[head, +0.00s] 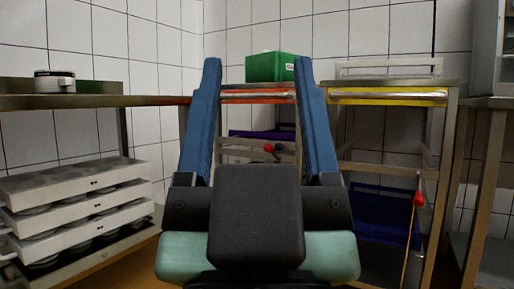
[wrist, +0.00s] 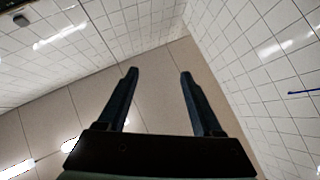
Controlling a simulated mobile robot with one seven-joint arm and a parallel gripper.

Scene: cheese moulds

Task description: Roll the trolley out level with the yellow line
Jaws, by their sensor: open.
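Two steel trolleys stand side by side against the tiled wall in the head view. The red-banded trolley (head: 259,96) is seen between my fingers, partly hidden by them, with a bar handle across its front. The yellow-banded trolley (head: 388,97) is to the right, with a similar handle. I cannot see a yellow line on the floor; the only clear yellow is that trolley's band. My gripper (head: 257,65) points up, open and empty, in front of the camera and apart from both trolleys. In the wrist view my gripper (wrist: 158,75) faces walls and ceiling; no trolley shows there.
A green crate (head: 276,67) sits on top of the red-banded trolley. A rack of stacked white moulds (head: 75,199) stands at left under a bench (head: 90,101). A red-knobbed lever (head: 418,199) stands before the yellow-banded trolley. Another bench (head: 487,103) is at right.

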